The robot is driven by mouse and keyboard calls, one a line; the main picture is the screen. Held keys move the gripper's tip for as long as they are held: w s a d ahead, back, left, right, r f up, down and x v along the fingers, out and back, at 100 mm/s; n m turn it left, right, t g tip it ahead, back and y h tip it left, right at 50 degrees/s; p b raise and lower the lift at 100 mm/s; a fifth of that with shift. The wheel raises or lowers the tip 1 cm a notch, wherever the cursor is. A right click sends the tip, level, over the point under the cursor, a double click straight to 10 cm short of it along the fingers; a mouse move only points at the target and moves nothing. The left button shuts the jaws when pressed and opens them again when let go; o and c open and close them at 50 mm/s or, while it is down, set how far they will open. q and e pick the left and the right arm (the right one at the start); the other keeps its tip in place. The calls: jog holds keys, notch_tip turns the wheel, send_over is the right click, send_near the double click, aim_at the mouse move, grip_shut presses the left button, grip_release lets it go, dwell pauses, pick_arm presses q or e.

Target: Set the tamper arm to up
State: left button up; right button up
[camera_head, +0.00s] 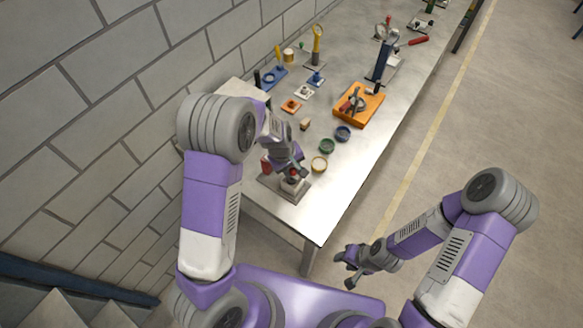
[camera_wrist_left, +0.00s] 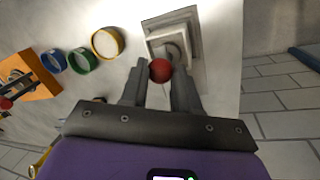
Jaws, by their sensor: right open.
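The tamper (camera_head: 300,189) is a pale block on a grey plate at the near end of the table; the wrist view shows its stepped base (camera_wrist_left: 186,22). The tamper arm's round red knob (camera_wrist_left: 160,70) shows in front of the block, and it also shows in the head view (camera_head: 293,172). My left gripper (camera_wrist_left: 160,75) has a finger on each side of the knob, which fills the gap between the fingertips. The arm's shaft is mostly hidden, and its angle is unclear. My right gripper (camera_head: 352,266) is open and empty, off the table's right side.
A yellow-rimmed round dish (camera_head: 319,164), a green one (camera_head: 327,146) and a blue one (camera_head: 342,133) stand beyond the tamper. An orange tray (camera_head: 360,105) with tools is further back. A block wall (camera_head: 130,110) runs along the left.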

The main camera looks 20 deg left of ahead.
pick_arm(q)
grip_shut()
